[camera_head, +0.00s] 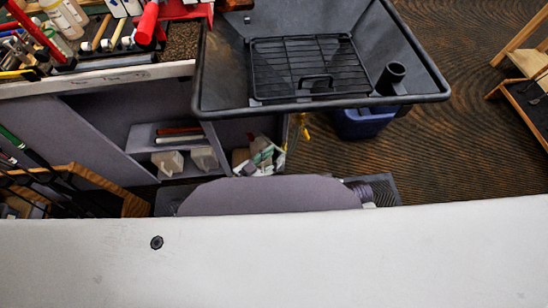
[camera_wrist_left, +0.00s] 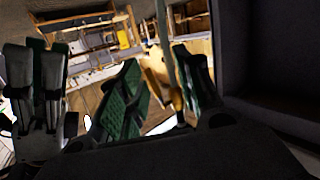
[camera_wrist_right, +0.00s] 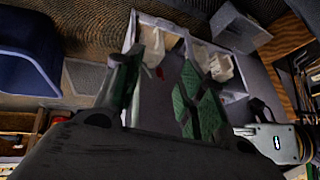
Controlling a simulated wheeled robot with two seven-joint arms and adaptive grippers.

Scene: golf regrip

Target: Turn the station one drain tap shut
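A black basin (camera_head: 224,75) with a wire rack stands at the top middle of the head view. A small yellow piece (camera_head: 303,126), which looks like the drain tap, shows below its front edge; its lever angle is too small to tell. My left gripper (camera_wrist_left: 160,88) is open, its green-padded fingers apart, beside a large dark surface. A yellowish strip (camera_wrist_left: 177,99) shows by its right finger; I cannot tell whether it is the tap. My right gripper (camera_wrist_right: 160,92) is open and empty above the shelf area. I cannot make out either gripper in the head view.
A blue bin (camera_head: 366,123) stands under the basin's right side and shows in the right wrist view (camera_wrist_right: 25,52). A shelf unit (camera_head: 145,135) and a cluttered workbench (camera_head: 110,78) are at left. Patterned floor (camera_head: 445,135) is clear at right, beside a wooden stand (camera_head: 525,62).

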